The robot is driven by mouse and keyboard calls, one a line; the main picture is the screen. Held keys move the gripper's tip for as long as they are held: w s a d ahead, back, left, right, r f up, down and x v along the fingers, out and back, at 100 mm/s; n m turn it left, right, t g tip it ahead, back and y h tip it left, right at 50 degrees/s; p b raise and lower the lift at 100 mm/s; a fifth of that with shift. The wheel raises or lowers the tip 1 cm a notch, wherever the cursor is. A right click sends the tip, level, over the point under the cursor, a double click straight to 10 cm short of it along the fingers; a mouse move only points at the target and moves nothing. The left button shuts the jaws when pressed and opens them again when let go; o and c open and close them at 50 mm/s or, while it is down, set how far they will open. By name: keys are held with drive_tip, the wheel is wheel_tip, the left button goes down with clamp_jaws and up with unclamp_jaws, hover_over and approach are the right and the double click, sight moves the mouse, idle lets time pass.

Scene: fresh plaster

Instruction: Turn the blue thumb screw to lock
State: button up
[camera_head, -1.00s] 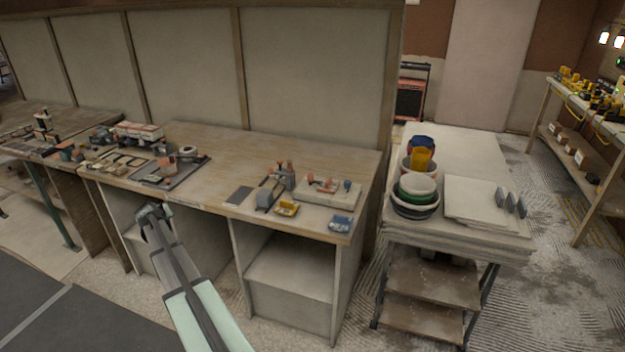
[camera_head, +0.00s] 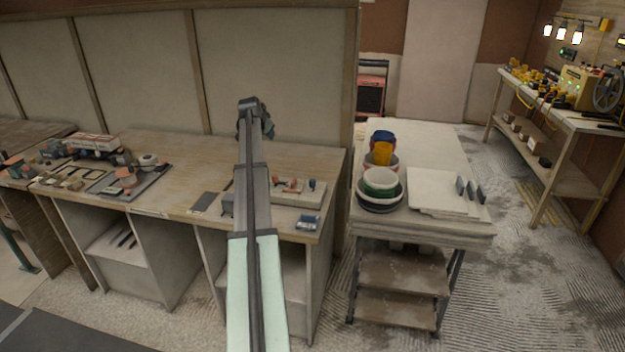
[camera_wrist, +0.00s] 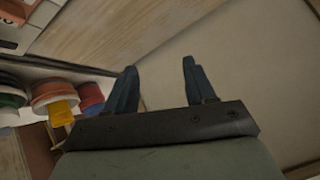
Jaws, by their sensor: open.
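A small blue part (camera_head: 312,184), which looks like the blue thumb screw, stands upright at the right end of a pale block (camera_head: 300,197) on the wooden bench. It is too small to tell how it is turned. Orange-red parts (camera_head: 287,184) sit to its left on the same block. My gripper (camera_head: 254,112) is raised above the back of the bench, in front of the wall panel, up and left of the screw and apart from it. In the wrist view its two dark fingers (camera_wrist: 160,88) are spread with nothing between them. The screw is not seen there.
My arm hides part of the bench (camera_head: 190,165) left of the block. A blue tray-like item (camera_head: 307,223) lies at the bench's front edge. Nested bowls (camera_head: 381,187) and cups stand on a cart to the right. The wall panel (camera_head: 280,70) rises behind the bench.

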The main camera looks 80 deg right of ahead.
drive_tip(key=s+d+r+m+y, duration=0.2)
drive_tip(key=s+m, duration=0.1)
drive_tip(key=s, duration=0.7)
drive_tip(key=m+g+y, duration=0.1)
drive_tip(key=m+y, duration=0.3)
drive_tip(key=y, duration=0.3)
hover_over(313, 180)
wheel_tip(313, 180, down, 4)
wheel_tip(313, 180, down, 13)
drive_tip(key=shift+w+d+r, duration=0.1)
clamp_jaws()
